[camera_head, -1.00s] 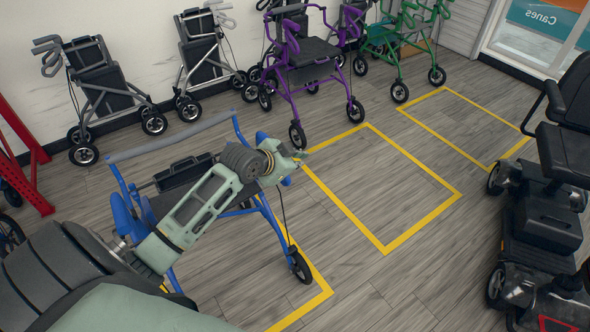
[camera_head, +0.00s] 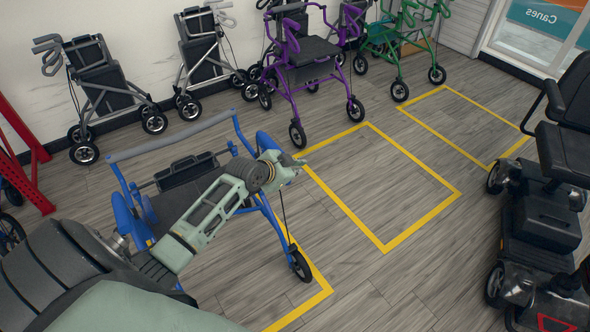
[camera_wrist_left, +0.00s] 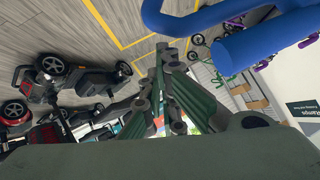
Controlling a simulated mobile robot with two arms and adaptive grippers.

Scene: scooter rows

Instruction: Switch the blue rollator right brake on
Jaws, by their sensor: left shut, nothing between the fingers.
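The blue rollator (camera_head: 240,127) stands at left centre in the head view, with a black seat and a grey backrest bar. My left arm reaches across it. My right gripper is not in view.
A purple rollator (camera_head: 305,53), a green rollator (camera_head: 405,47) and grey rollators (camera_head: 103,82) line the wall. A black mobility scooter (camera_head: 545,218) stands at right. A red rack (camera_head: 22,150) is at left. Floor inside the yellow outline (camera_head: 425,222) is clear.

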